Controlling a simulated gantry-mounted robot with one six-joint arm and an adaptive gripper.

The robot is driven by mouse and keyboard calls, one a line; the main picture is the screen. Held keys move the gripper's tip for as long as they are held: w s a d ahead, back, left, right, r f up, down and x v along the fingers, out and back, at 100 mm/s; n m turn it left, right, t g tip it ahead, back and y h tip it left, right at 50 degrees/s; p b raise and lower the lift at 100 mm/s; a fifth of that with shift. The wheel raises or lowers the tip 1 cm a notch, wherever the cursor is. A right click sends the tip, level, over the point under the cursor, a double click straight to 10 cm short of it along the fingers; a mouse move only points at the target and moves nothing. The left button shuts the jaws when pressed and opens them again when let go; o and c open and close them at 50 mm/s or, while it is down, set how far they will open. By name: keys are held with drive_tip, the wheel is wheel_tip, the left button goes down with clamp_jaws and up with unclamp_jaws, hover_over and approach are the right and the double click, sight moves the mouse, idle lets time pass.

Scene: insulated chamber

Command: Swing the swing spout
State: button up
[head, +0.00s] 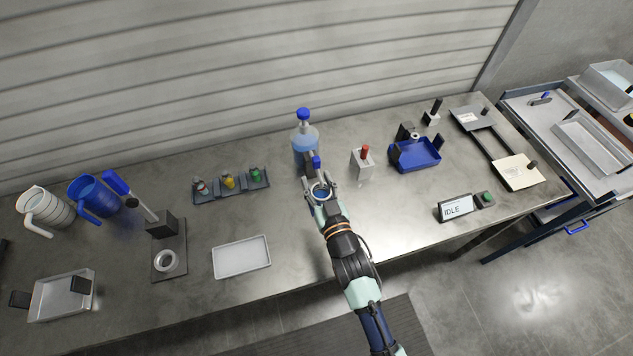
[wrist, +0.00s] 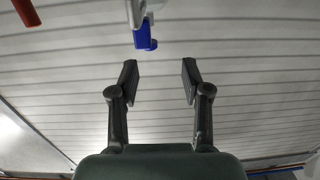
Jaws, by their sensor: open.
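A clear bottle of blue liquid (head: 305,146) with a blue cap (head: 303,113) stands upright near the wall. A small blue tab (head: 316,161) shows in front of the bottle, just beyond my gripper (head: 318,178). In the wrist view the blue tab (wrist: 145,36) hangs at a pale part near the top edge; it appears to be the swing spout. My gripper (wrist: 160,75) is open and empty, with its fingers spread below the tab and apart from it in that view. My gripper hides the lower front of the bottle, and I cannot tell the exact distance.
A grey box with a red handle (head: 364,152) stands right of the bottle; a blue tray (head: 416,162) lies farther right. A rack of small bottles (head: 232,191) sits left. A white tray (head: 241,257) lies front left. Bare table shows right of my arm.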

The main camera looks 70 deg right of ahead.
sight(318, 165)
drive_tip(key=shift+s+d+f+h, duration=0.4)
drive_tip(key=shift+s+d+f, duration=0.3)
drive_tip(key=shift+f, duration=0.2)
drive_tip(key=x, duration=0.7)
drive_tip(key=shift+w+d+b, duration=0.25)
drive_tip(key=shift+b, duration=0.15)
clamp_jaws()
